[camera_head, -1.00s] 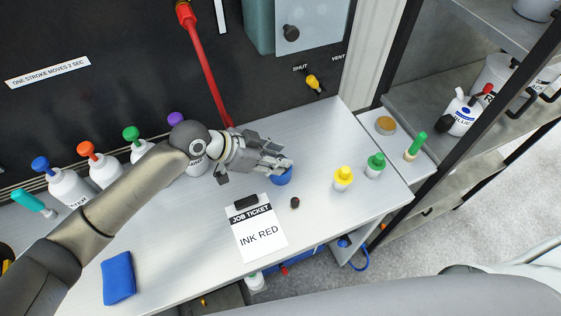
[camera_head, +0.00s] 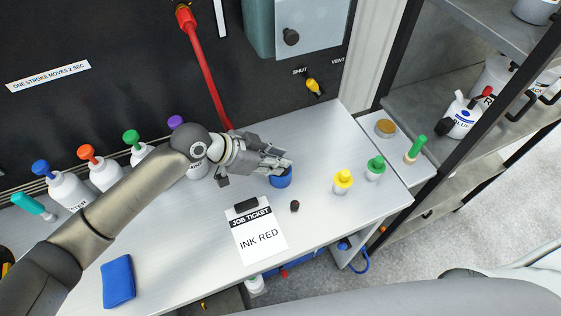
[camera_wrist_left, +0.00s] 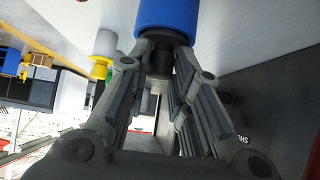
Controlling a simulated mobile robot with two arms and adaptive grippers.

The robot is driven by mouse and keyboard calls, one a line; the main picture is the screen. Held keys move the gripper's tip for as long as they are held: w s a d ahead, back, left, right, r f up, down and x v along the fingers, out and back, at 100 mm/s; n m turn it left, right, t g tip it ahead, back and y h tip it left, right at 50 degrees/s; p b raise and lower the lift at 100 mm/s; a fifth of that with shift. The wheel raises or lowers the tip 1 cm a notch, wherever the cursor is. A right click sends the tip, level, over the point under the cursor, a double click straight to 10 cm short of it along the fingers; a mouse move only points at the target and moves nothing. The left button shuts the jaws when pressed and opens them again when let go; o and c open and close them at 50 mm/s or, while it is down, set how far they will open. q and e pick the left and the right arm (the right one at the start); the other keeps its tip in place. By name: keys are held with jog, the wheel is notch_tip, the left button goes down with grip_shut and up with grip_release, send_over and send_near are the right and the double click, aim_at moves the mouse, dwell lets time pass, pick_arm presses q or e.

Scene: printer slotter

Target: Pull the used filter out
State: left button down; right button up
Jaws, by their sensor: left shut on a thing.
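My left gripper (camera_head: 284,165) is at a small blue cup (camera_head: 281,181) on the metal bench. In the left wrist view the blue cup (camera_wrist_left: 181,15) is at the top edge, just beyond the fingertips. A dark, brownish cylinder (camera_wrist_left: 158,75), apparently the used filter, shows between the fingers, and the gripper is shut on it. Its far end meets the blue cup, and I cannot tell how much of it is inside. The fingers hide it in the head view. My right gripper is not in view.
A small dark cap (camera_head: 295,206) and a job ticket reading "INK RED" (camera_head: 257,236) lie in front of the cup. A yellow-topped pot (camera_head: 342,182) and green-topped pot (camera_head: 375,167) stand to the right. Several bottles line the back left. A blue cloth (camera_head: 118,281) lies front left.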

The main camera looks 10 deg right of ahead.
pick_arm(q)
jog(key=shift+r, duration=0.15)
notch_tip(320, 180, up, 8)
jog(key=p, duration=0.7)
jog(key=shift+r, duration=0.15)
dwell(0.5)
dwell(0.9)
jog(key=s+a+f+m+y+p, duration=0.2)
jog(key=s+a+f+y, duration=0.1)
jog(key=a, duration=0.7)
jog(key=s+a+f+m+y+p, duration=0.2)
jog(key=s+a+f+y, duration=0.2)
jog(key=a+y, duration=0.4)
jog(key=s+a+f+m+t+y+p, duration=0.1)
jog(key=s+a+f+y, duration=0.3)
jog(key=a, duration=0.8)
jog(key=shift+s+m+y+p, duration=0.5)
jog(key=shift+s+y+p, duration=0.15)
jog(key=shift+y, duration=0.55)
jog(key=shift+f, duration=0.6)
